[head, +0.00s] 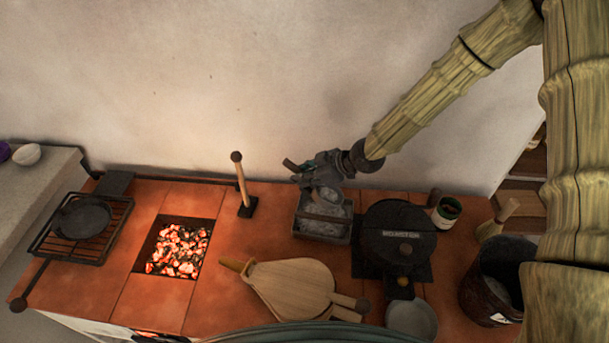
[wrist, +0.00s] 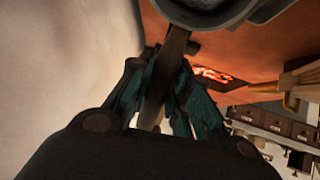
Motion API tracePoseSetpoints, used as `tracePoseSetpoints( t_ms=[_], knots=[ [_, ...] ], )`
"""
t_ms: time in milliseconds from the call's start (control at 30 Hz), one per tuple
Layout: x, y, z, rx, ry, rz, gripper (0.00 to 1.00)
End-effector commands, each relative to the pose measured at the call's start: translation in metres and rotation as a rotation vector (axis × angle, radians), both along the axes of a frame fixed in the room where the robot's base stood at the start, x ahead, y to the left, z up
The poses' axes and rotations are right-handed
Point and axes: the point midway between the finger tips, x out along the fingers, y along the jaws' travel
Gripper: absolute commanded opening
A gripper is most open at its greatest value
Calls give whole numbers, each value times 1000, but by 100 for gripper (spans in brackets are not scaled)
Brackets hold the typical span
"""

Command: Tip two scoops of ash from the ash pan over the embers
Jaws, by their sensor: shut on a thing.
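My gripper (head: 316,172) is above the back of the ash pan. In the wrist view my gripper (wrist: 160,85) has its teal fingers closed on the dark brown handle of a scoop (wrist: 177,45). The scoop's grey, rounded bowl is at the top of that view, partly cut off. In the head view the scoop's bowl (head: 326,196) hangs at the ash pan's back part; I cannot tell whether it touches the ash or holds any. The ash pan (head: 320,238) is a dark rectangular box with grey ash. The embers (head: 178,250) glow orange in a square opening to its left.
Wooden bellows (head: 290,287) lie in front of the pan. A black round lidded pot (head: 398,232) stands close to its right. An upright wooden-handled tool (head: 240,182) stands between embers and pan. A pan on a grill rack (head: 82,220) is far left. A black bucket (head: 497,275) is right.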

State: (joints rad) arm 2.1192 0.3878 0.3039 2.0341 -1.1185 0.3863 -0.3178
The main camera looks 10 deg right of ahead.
Motion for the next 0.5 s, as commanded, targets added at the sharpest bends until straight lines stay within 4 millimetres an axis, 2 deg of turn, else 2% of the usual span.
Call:
tracePoseSetpoints(
  t_ms=[33,500],
  knots=[
    [0,0,7,-15,4,1,0],
    [0,0,35,-149,44,2,0]
  ],
)
